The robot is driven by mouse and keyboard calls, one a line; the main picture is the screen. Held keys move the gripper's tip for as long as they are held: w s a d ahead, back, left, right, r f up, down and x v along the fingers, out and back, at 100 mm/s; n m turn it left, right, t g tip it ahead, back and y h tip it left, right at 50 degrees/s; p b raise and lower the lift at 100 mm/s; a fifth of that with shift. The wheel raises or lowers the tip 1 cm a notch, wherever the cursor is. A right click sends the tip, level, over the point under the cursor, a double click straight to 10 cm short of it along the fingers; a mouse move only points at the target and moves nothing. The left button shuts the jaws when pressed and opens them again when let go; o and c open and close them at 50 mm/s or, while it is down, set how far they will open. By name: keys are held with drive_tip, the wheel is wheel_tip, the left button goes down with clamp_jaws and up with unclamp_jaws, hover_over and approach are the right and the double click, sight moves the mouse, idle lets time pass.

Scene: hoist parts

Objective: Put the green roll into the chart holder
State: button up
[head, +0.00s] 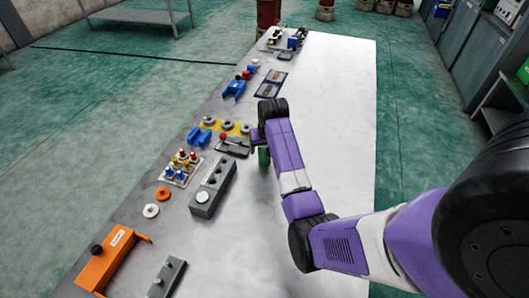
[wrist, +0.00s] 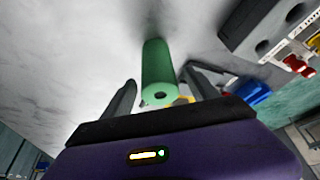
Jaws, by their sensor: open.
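The green roll (head: 263,157) shows in the head view just beneath my gripper (head: 261,138), partly hidden by my arm. In the wrist view the green roll (wrist: 156,65) lies between the two open fingers of my gripper (wrist: 160,77), with a gap on each side. Its end with a dark hole faces the camera. A long grey block with round openings (head: 213,187) stands to the left of the roll; it may be the chart holder, but I cannot be sure. Part of the grey block (wrist: 240,22) also shows at the upper right of the wrist view.
A rack of coloured pegs (head: 182,168), blue cradles (head: 199,137), a yellow plate with grey rings (head: 225,127) and a red-knobbed lever (head: 233,147) crowd the left side. An orange fixture (head: 106,258) is at the near left. The white table's right side (head: 335,130) is clear.

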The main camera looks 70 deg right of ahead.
drive_tip(key=shift+x, duration=0.9)
drive_tip(key=c, duration=1.4)
clamp_jaws()
drive_tip(key=shift+r, duration=0.1)
